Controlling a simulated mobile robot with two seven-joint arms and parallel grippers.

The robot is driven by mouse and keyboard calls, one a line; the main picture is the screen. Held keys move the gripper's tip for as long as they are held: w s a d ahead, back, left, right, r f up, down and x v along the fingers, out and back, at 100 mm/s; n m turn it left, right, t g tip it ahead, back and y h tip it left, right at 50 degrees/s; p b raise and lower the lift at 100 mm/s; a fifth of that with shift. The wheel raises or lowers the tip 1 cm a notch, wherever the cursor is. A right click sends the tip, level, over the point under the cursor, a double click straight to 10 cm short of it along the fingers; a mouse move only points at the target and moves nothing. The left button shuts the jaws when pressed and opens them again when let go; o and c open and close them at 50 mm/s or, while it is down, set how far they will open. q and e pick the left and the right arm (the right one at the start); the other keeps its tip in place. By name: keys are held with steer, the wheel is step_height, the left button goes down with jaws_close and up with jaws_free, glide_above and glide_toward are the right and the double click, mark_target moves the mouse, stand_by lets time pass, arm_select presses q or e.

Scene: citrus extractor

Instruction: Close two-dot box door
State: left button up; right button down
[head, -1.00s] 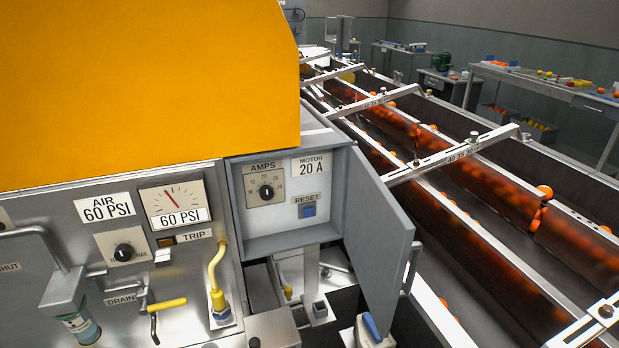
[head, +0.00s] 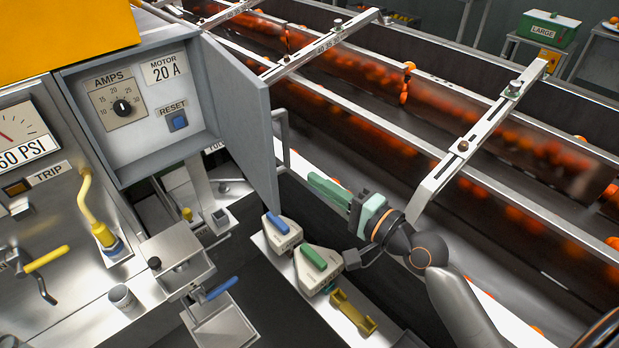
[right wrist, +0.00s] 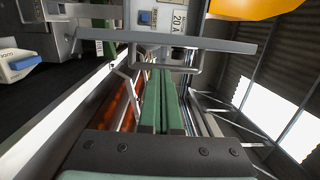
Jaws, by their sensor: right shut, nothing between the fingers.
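The grey door (head: 238,120) of the electrical box (head: 140,105) stands wide open, swung out to the right of the box. I cannot see any dots on it. Its bar handle (head: 283,138) is on the outer face near the free edge. My right gripper (head: 318,183) has green fingers shut with nothing between them, just right of the handle and apart from it in the head view. In the right wrist view the fingers (right wrist: 160,78) point at the door's edge (right wrist: 200,44) and handle (right wrist: 197,62); I cannot tell whether they touch. My left gripper is not in view.
Inside the box are an amps dial (head: 122,107) and a blue reset button (head: 179,121). Boxes with a blue handle (head: 277,223) and a green handle (head: 314,257) sit below the door. A conveyor rail (head: 470,140) with oranges runs behind my right arm.

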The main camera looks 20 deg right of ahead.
mark_target(284, 162)
steer(key=x, duration=0.9)
steer(key=shift+w+a+f, duration=0.1)
steer(key=shift+w+a, duration=0.05)
steer(key=shift+p, duration=0.3)
